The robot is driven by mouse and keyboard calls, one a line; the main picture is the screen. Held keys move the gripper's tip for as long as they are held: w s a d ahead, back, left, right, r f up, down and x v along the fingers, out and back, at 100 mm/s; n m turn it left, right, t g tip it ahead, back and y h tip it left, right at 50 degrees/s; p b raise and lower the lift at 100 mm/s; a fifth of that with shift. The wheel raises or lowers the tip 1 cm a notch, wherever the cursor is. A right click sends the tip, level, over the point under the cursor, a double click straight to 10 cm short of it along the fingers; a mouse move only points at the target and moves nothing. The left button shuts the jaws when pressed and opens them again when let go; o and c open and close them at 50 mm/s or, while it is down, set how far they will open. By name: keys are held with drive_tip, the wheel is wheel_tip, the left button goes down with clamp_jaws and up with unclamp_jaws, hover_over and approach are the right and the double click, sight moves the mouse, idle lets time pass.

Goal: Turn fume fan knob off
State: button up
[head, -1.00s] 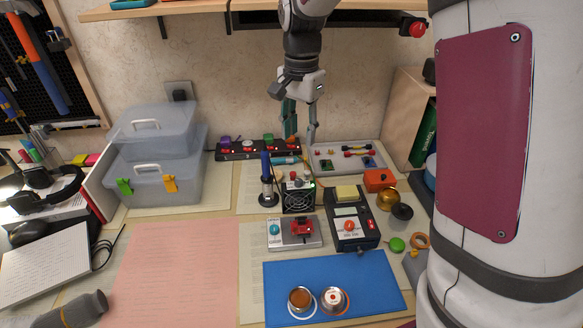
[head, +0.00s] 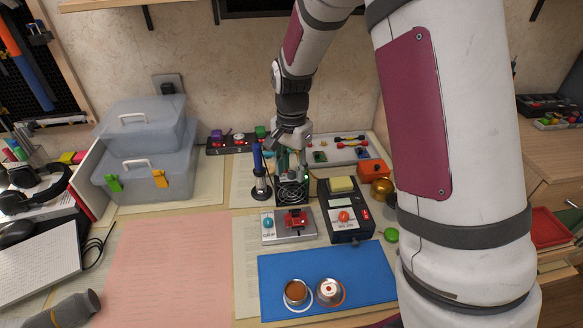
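The fume fan (head: 292,194) is a small black box with a round grille facing forward. It stands in the middle of the desk, behind a grey device with a teal knob. My gripper (head: 292,172) points down from above, with its fingertips at the fan's top. The fan's knob is hidden or too small to make out behind the fingers. I cannot tell whether the fingers touch it, or how far apart they are.
A blue soldering iron in its stand (head: 260,178) is close on the fan's left. A black meter with a red dial (head: 346,214) is on the right. The grey device (head: 275,232) and a blue mat (head: 280,262) lie in front. The pink sheet (head: 165,265) is clear.

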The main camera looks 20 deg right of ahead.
clamp_jaws()
drive_tip(key=shift+n, duration=0.3)
drive_tip(key=n+p, duration=0.1)
drive_tip(key=n, duration=0.4)
drive_tip(key=shift+n, duration=0.3)
drive_tip(key=n+p, duration=0.1)
drive_tip(key=n, duration=0.4)
drive_tip(key=shift+n, duration=0.3)
idle(0.5)
unclamp_jaws()
